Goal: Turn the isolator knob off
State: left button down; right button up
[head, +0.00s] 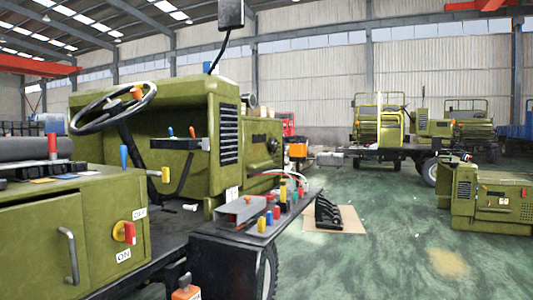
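The isolator knob (129,233) is a red handle on a yellow round plate, on the front face of a green box (85,225) at the lower left. A white OFF label (139,213) sits above and to the right of it, and a white ON label (123,255) sits below it. The red handle stands roughly upright; which label it points to is too small to tell surely. Neither of my grippers shows in the head view.
A metal handle (69,256) is left of the knob. A steering wheel (113,107) is behind. An orange-topped part (186,292) stands low at the front. Green floor (380,250) is open at right.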

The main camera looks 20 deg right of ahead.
aim_at(129, 231)
jog(key=k+l, duration=0.1)
jog(key=k, duration=0.25)
jog(key=i+l, duration=0.75)
jog(key=i, duration=0.15)
jog(key=i+l, duration=0.1)
jog(key=l, duration=0.25)
jog(key=i+l, duration=0.15)
jog(key=l, duration=0.15)
jog(key=i+l, duration=0.1)
jog(key=l, duration=0.25)
jog(key=k+l, duration=0.1)
jog(key=l, duration=0.3)
jog(key=k+l, duration=0.1)
jog(key=l, duration=0.35)
jog(key=j, duration=1.25)
jog(key=k, duration=0.05)
